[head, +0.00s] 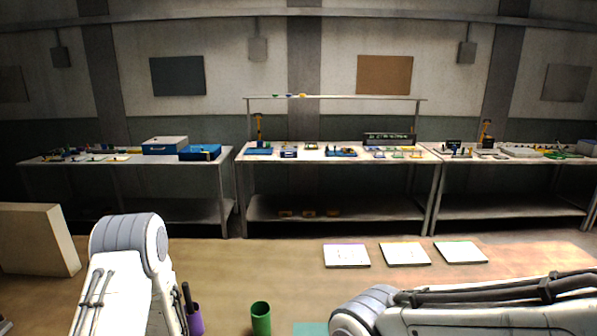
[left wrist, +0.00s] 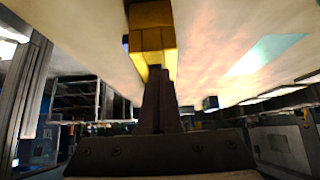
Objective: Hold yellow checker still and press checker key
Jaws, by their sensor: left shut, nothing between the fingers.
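In the left wrist view a yellow block-shaped thing (left wrist: 152,38) stands just past the fingertips of my left gripper (left wrist: 159,72). I cannot tell whether it is the yellow checker, or whether the fingertips touch it. The left gripper's dark fingers are closed together with nothing between them. In the head view only my arm links show at the bottom left and bottom right, and both grippers are out of sight there. I cannot pick out the checker key in either view.
A green cup (head: 261,319) and a purple cup (head: 195,319) stand in front, near a teal mat (head: 310,329). Three white panels lie on the brown surface, one being the left panel (head: 346,256). Behind, the middle bench (head: 335,207) and side benches carry small parts.

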